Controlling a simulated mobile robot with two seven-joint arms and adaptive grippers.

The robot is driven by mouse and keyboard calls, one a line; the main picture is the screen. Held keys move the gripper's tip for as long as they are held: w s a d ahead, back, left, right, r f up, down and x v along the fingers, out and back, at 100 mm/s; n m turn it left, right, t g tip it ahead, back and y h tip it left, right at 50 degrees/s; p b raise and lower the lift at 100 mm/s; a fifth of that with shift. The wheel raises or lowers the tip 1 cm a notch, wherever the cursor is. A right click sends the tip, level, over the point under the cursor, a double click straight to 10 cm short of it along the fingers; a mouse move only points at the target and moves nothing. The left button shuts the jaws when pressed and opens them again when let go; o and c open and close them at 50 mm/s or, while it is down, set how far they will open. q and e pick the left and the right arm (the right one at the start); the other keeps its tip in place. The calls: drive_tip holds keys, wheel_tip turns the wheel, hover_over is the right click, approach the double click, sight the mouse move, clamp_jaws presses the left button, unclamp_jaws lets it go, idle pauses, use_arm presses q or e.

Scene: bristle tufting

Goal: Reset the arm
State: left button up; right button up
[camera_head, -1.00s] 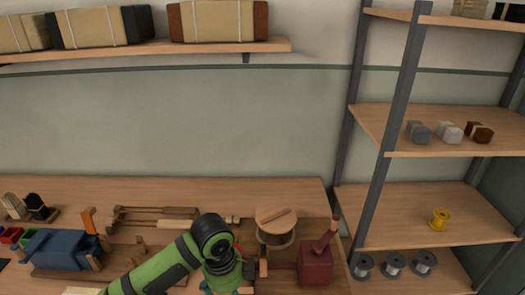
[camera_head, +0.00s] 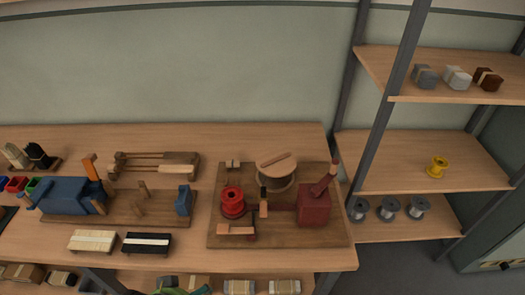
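No gripper shows in the head view.
A blue machine (camera_head: 70,196) stands left.

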use_arm(q)
drive_tip(key=s+a+n+y, duration=0.1)
drive_tip(key=s+a+n, duration=0.1)
drive_tip(key=s+a, duration=0.1)
wheel_tip(320, 180, down, 25)
drive_tip(key=s+g+b, duration=0.1)
drive_tip(key=s+b, duration=0.1)
drive_tip(key=s+a+f+g+b, duration=0.1)
drive_tip(key=s+a+f, duration=0.1)
drive_tip(key=s+f, duration=1.2)
drive_tip(key=shift+s+a+f, duration=0.25)
drive_tip(key=shift+a+f, duration=0.15)
drive_tip(key=shift+f, duration=0.35)
use_arm(e)
wheel_tip(320, 180, down, 3)
drive_tip(key=shift+f, duration=0.2)
